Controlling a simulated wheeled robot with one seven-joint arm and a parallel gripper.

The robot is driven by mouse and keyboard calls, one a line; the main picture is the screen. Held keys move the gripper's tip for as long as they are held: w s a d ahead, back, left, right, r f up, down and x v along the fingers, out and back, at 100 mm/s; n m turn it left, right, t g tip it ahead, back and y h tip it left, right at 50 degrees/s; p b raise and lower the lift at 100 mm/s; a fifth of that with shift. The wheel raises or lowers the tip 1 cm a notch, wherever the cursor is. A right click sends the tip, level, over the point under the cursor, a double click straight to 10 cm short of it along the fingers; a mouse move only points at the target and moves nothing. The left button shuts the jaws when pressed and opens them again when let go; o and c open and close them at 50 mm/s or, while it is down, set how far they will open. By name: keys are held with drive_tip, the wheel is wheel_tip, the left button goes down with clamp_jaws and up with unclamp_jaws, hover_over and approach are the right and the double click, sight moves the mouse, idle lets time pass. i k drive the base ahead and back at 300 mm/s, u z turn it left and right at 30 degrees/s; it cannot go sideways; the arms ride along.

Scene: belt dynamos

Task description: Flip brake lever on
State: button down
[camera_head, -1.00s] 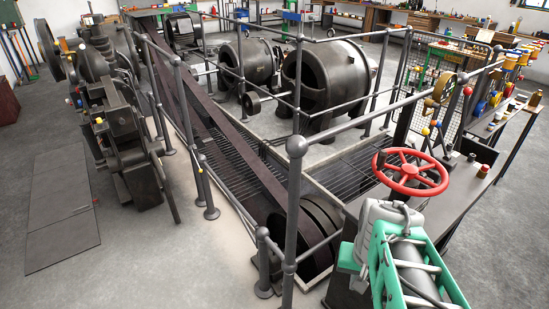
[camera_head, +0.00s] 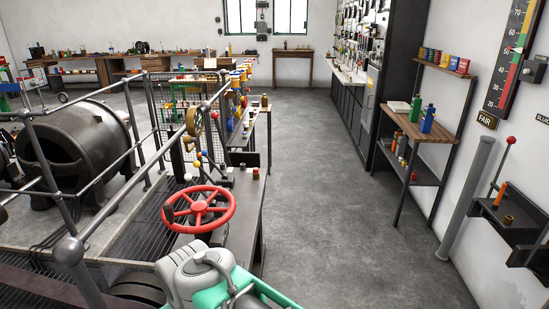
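I cannot tell for certain which lever is the brake lever. A lever with a red knob (camera_head: 511,140) stands tilted on a dark wall bracket (camera_head: 515,222) at the right edge. Several short levers with coloured knobs (camera_head: 198,155) stand on the dark bench behind the red handwheel (camera_head: 198,208). No brake label is readable. My gripper is not in view.
A railing with a round-topped post (camera_head: 68,252) borders the machine pit at left. A large dark drum (camera_head: 85,150) stands behind it. A shelf rack (camera_head: 430,135) and a grey post (camera_head: 465,198) stand along the right wall. The floor (camera_head: 340,215) between is clear.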

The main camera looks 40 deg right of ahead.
sight(214, 116)
drive_tip(key=z, duration=2.25)
drive_tip(key=i, duration=3.15)
drive_tip(key=u, duration=4.55)
